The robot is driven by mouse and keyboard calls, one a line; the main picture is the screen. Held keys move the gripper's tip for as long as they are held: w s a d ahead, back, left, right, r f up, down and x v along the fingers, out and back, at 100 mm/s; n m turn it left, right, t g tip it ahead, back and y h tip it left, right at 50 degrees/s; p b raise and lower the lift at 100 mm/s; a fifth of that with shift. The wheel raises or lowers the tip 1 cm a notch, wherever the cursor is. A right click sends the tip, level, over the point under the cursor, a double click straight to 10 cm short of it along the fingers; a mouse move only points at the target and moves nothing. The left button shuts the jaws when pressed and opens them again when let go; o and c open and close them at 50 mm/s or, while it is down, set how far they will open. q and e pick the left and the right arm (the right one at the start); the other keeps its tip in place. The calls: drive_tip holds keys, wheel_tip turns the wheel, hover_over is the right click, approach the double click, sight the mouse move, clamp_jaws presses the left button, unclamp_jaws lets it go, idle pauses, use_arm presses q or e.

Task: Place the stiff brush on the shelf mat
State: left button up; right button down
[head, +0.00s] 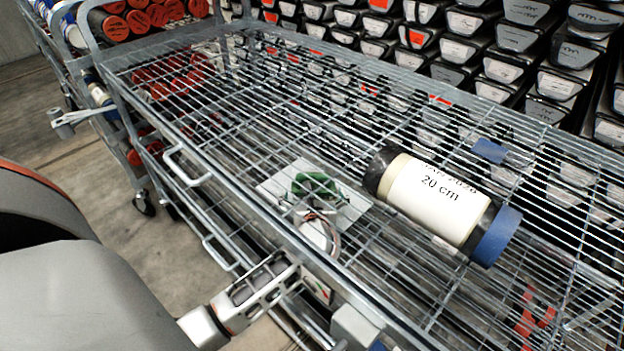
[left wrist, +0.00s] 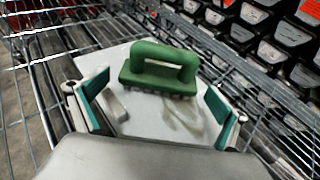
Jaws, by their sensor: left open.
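The stiff brush (head: 314,184) has a green looped handle and stands upright, bristles down, on the pale square shelf mat (head: 350,212). In the left wrist view the brush (left wrist: 160,66) appears to rest on the mat (left wrist: 140,118), in its far part. My left gripper (head: 318,222) is beside the brush on its near side, low over the mat. Its teal-padded fingers (left wrist: 157,103) are spread wide with nothing between them, and the brush lies just beyond the tips. My right gripper is in neither view.
A core tube (head: 435,200) labelled "20 cm", with a blue end cap, lies on the wire shelf (head: 250,125) right of the mat. A small blue object (head: 489,151) is behind it. Racks of dark boxes (head: 465,50) stand behind. The shelf's left part is clear.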

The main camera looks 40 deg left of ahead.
use_arm(q)
drive_tip(key=v, duration=0.4)
drive_tip(key=shift+d+r+p, duration=0.1)
drive_tip(key=shift+r+p, duration=0.2)
drive_tip(key=shift+p, duration=0.1)
drive_tip(key=shift+s+d, duration=0.35)
drive_tip(key=shift+s, duration=0.15)
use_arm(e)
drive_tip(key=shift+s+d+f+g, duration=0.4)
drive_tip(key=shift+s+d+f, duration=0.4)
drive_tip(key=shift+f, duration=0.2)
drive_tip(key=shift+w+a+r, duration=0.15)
